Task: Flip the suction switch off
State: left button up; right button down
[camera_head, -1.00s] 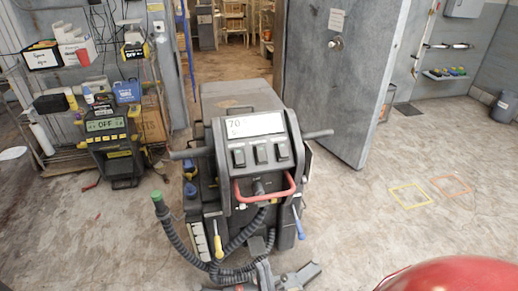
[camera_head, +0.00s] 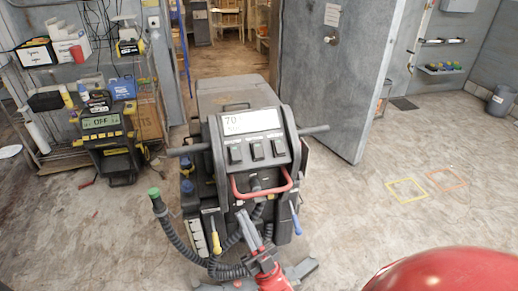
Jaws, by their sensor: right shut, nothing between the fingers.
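A dark grey floor-cleaning machine (camera_head: 240,90) stands in the middle, with a sloped control panel facing me. The panel has a lit display (camera_head: 250,122) reading about 70. Below it sit three dark rocker switches: left (camera_head: 235,155), middle (camera_head: 257,151) and right (camera_head: 279,148). Their labels are too small to read, so I cannot tell which is suction or how each is set. My right gripper (camera_head: 243,215) is shut and empty. It appears below the panel, near the red handle (camera_head: 262,192), and overlaps the hoses in the picture. My left gripper is not in view.
Black side bars (camera_head: 315,129) stick out from the machine. A ribbed hose with a green tip (camera_head: 154,191) is at its left. A device reading OFF (camera_head: 101,122) stands by a cluttered shelf. A grey door (camera_head: 335,80) stands behind.

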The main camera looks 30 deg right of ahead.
jog(key=w+d+m+g+h+p, duration=0.1)
jog(key=w+d+m+g+h, duration=0.35)
jog(key=w, duration=0.65)
jog(key=w+d+f+m+g+h, duration=0.1)
jog(key=d+f+m+g+h, duration=0.1)
jog(key=d+g+h, duration=0.1)
jog(key=w+d+f+m+g+h, duration=0.1)
jog(key=w+d+g+h, duration=0.1)
jog(key=d+h, duration=0.3)
jog(key=d+g, duration=0.1)
jog(key=d, duration=0.2)
jog(key=shift+w+f+m+p, duration=0.25)
jog(key=shift+f+m+p, duration=0.1)
jog(key=shift+f+p, duration=0.05)
jog(key=shift+w, duration=0.1)
jog(key=p, duration=0.4)
send_near(257, 143)
jog(key=w+r, duration=0.3)
jog(key=shift+w+d+f, duration=0.3)
jog(key=shift+w+f, duration=0.35)
jog(key=shift+f, duration=0.05)
jog(key=shift+w+d+f, duration=0.35)
jog(key=shift+w+f, duration=0.25)
jog(key=shift+f, duration=0.05)
jog(key=shift+r+p, duration=0.1)
jog(key=shift+p, duration=0.25)
